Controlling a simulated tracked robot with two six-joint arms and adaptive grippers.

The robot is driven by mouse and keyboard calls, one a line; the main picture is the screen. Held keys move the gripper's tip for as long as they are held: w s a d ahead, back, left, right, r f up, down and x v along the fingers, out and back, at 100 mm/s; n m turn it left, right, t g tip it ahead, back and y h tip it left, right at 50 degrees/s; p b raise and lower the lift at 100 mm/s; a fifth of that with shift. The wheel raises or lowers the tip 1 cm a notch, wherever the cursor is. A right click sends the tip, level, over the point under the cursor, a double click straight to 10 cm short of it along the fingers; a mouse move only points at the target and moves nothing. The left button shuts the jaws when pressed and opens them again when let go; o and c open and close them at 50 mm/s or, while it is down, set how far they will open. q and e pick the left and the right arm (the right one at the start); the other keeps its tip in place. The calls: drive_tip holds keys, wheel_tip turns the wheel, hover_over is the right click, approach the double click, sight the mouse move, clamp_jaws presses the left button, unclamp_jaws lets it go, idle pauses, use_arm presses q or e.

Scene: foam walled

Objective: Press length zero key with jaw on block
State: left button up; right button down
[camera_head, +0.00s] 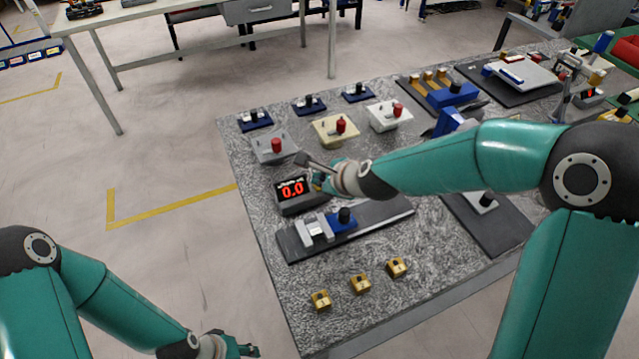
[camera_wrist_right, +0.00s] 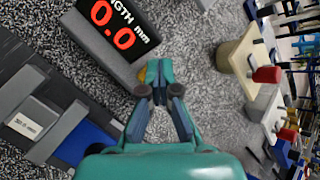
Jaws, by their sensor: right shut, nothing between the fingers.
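The length display (camera_head: 292,190) is a dark box with red digits reading 0.0; it also shows in the right wrist view (camera_wrist_right: 118,28). A small yellow patch (camera_wrist_right: 142,75), apparently the key, shows at the box's end, partly hidden by my fingertips. My right gripper (camera_head: 317,181) is shut and empty, its tips beside that end; it also shows in the wrist view (camera_wrist_right: 158,72). Whether they touch the key I cannot tell. The grey jaw (camera_head: 305,231) stands by a pale block on a dark rail, beside a blue slide. My left gripper (camera_head: 240,349) is low, away from the table, its opening unclear.
Several brass blocks (camera_head: 360,284) lie near the front of the speckled table (camera_head: 270,284). Fixtures with red knobs stand behind the display, including a cream one (camera_head: 334,130) and a grey one (camera_head: 273,150). The table's left edge is clear.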

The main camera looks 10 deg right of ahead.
drive_tip(key=shift+r+p, duration=0.85)
wheel_tip(320, 180, up, 5)
drive_tip(key=p, duration=0.4)
drive_tip(key=shift+p, duration=0.4)
idle(0.4)
drive_tip(key=shift+s, duration=0.1)
